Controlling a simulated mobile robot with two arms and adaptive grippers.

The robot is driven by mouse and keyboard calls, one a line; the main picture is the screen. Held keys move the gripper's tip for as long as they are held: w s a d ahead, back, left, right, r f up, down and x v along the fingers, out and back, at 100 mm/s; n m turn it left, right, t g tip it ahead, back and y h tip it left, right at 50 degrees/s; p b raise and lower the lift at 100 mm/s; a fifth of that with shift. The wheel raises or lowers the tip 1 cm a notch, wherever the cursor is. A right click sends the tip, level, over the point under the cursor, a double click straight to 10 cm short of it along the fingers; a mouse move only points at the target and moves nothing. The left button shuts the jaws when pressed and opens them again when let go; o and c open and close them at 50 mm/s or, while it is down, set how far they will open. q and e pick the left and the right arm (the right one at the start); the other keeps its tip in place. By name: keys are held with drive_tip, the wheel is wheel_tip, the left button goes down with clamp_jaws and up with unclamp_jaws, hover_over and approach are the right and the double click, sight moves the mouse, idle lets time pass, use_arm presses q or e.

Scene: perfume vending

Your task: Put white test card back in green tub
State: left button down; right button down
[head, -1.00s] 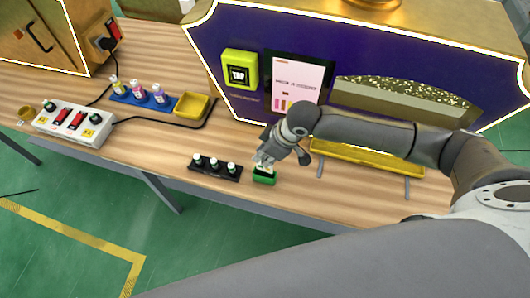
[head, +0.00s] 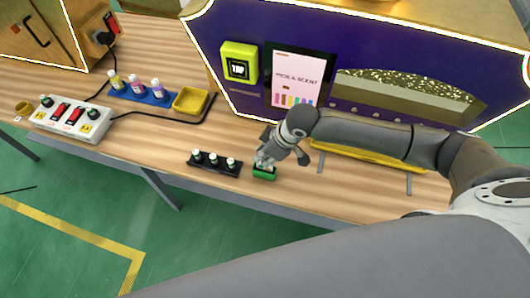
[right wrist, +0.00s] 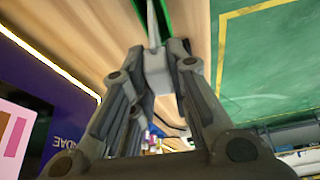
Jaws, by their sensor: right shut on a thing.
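The small green tub (head: 264,175) stands on the wooden table near its front edge. My right gripper (head: 264,162) is directly above it, pointing down, with its fingertips close to the tub's opening. In the right wrist view my right gripper (right wrist: 157,68) is shut on the white test card (right wrist: 152,22), seen as a thin pale strip. The card reaches from the fingertips toward the green tub (right wrist: 164,18) at the top of that view. How deep the card sits in the tub is hard to tell. My left gripper is out of view.
A black rack (head: 214,165) with several small bottles stands just left of the tub. A blue tray (head: 130,96) of bottles, a yellow dish (head: 191,101) and a switch box (head: 72,120) are farther left. The purple machine with its screen (head: 299,80) stands behind.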

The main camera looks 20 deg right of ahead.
drive_tip(key=shift+f+b, duration=0.4)
drive_tip(key=shift+f, duration=0.6)
drive_tip(key=c, duration=1.3)
unclamp_jaws()
drive_tip(key=o, duration=0.7)
drive_tip(key=shift+c, duration=0.2)
drive_tip(key=shift+r, duration=0.2)
drive_tip(key=shift+r+p, duration=0.7)
drive_tip(key=shift+p, duration=0.4)
